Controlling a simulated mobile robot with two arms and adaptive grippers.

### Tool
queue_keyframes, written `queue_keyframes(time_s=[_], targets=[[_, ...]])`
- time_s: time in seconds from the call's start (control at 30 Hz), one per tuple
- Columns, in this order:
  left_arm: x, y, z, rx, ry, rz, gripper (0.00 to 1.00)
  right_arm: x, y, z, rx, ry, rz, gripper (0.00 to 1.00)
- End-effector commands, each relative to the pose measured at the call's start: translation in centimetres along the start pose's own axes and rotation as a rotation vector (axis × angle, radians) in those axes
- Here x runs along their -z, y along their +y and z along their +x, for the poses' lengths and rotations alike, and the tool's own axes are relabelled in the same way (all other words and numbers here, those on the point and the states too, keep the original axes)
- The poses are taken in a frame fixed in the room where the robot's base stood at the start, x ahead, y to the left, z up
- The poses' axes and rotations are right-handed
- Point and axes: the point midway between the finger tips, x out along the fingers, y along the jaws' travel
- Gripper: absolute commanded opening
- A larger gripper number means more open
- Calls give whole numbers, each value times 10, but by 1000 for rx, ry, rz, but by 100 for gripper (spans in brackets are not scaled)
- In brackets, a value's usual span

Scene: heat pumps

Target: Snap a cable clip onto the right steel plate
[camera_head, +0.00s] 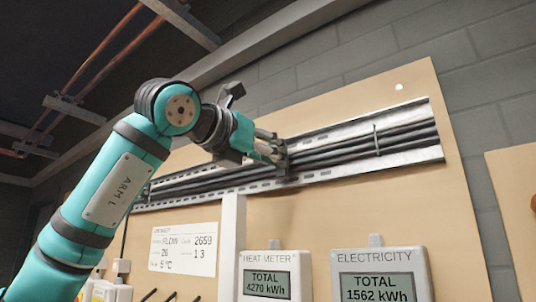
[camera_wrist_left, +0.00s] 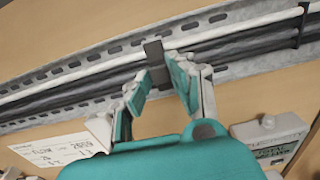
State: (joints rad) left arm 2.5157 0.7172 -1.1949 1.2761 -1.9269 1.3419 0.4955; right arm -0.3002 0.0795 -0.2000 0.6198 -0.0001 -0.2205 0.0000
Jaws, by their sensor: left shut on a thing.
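A long slotted steel plate (camera_head: 416,117) runs along the wooden board, with several dark cables (camera_head: 345,148) lying along it; it also crosses the top of the left wrist view (camera_wrist_left: 215,72). I cannot make out where one plate ends and another begins. My left gripper (camera_head: 272,150) reaches up to the plate, its fingers (camera_wrist_left: 160,84) shut on a dark grey clip (camera_wrist_left: 153,53). The clip overlaps the cables and plate in the left wrist view; in the head view it shows as a dark piece (camera_head: 282,165) at the fingertips. Whether it is seated cannot be told. My right gripper is not in view.
A thin dark tie (camera_head: 376,140) crosses the cables to the right of my gripper. Below hang a heat meter (camera_head: 267,257), an electricity meter (camera_head: 385,262) and a white label (camera_head: 185,248). A white vertical duct (camera_head: 232,245) stands below my gripper.

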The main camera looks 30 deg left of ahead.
Motion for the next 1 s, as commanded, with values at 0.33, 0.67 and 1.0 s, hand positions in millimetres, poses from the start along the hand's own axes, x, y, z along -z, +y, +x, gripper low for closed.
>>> queue_keyframes(time_s=[0.33,0.67,1.0], targets=[[0,0,0,-1,0,0,0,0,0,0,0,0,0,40],[0,0,5,-1,1,0,0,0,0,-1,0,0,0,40],[0,0,7,-1,0,0,38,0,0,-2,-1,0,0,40]])
